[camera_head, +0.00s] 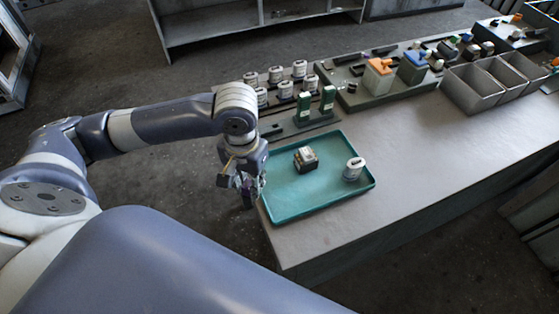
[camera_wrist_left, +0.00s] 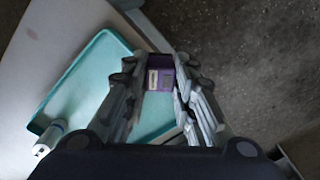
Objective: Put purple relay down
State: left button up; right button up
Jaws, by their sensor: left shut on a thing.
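The purple relay (camera_wrist_left: 160,76) is between the fingers of my left gripper (camera_wrist_left: 158,90), which is shut on it in the left wrist view. In the head view my left gripper (camera_head: 245,187) hangs at the left edge of the teal tray (camera_head: 318,203), and the relay is mostly hidden by the fingers. The tray lies on the near left end of the table and also shows in the left wrist view (camera_wrist_left: 88,62). My right gripper is not in view.
The tray holds a dark relay with a light top (camera_head: 306,159) and a white cylindrical part (camera_head: 354,168). Behind it stand white cylinders (camera_head: 285,89) and green modules (camera_head: 303,107). Grey bins (camera_head: 473,90) stand at the right. The tray's front middle is clear.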

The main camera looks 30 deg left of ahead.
pick_arm(q)
jog(key=w, duration=0.3)
jog(key=w+d+p, duration=0.1)
jog(key=w, duration=0.2)
jog(key=w+f, duration=0.1)
jog(key=w, duration=0.3)
jog(key=shift+d+p, duration=0.3)
jog(key=shift+d, duration=0.05)
jog(key=shift+f, duration=0.1)
notch_tip(320, 180, down, 4)
jog(key=shift+r+p, duration=0.25)
jog(key=shift+p, duration=0.35)
jog(key=shift+f, duration=0.15)
jog(key=o, duration=0.8)
jog(key=shift+o, duration=0.2)
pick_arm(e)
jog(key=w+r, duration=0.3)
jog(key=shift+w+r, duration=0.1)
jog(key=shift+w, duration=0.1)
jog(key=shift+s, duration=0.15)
